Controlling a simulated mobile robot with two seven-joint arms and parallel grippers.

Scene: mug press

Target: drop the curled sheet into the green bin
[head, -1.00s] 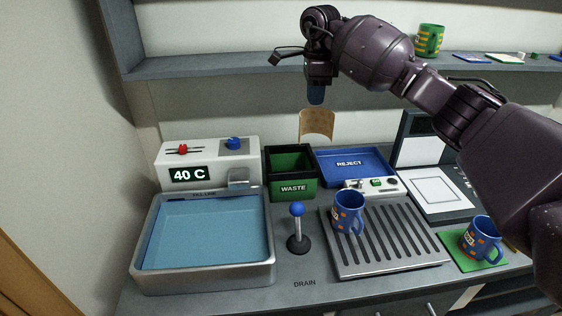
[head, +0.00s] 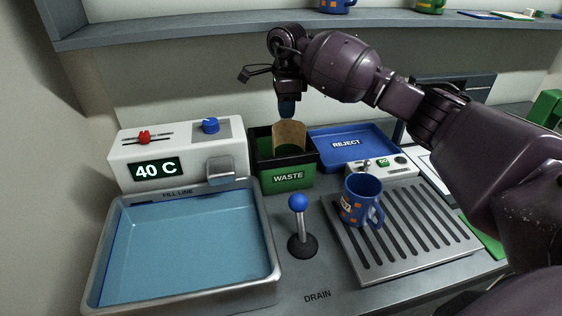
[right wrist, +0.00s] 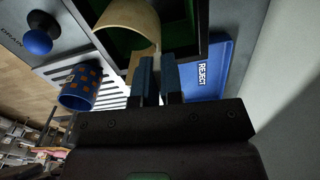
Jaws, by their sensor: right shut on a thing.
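The curled sheet (head: 290,136) is tan and hangs below my right gripper (head: 287,108), which is shut on its upper edge. The sheet's lower part overlaps the opening of the green bin (head: 288,179), labelled WASTE, in the head view. In the right wrist view the sheet (right wrist: 128,22) arches out from the closed fingertips (right wrist: 153,62), with the bin's dark rim (right wrist: 190,52) and green inside behind it. How far the sheet reaches below the rim I cannot tell. My left gripper is not in view.
A blue REJECT tray (head: 350,146) stands right of the bin. A water basin (head: 185,240) and a 40 C heater unit (head: 180,152) are at left. A blue-knobbed lever (head: 299,225) and a blue mug (head: 360,200) on a slotted drain rack (head: 400,235) stand in front.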

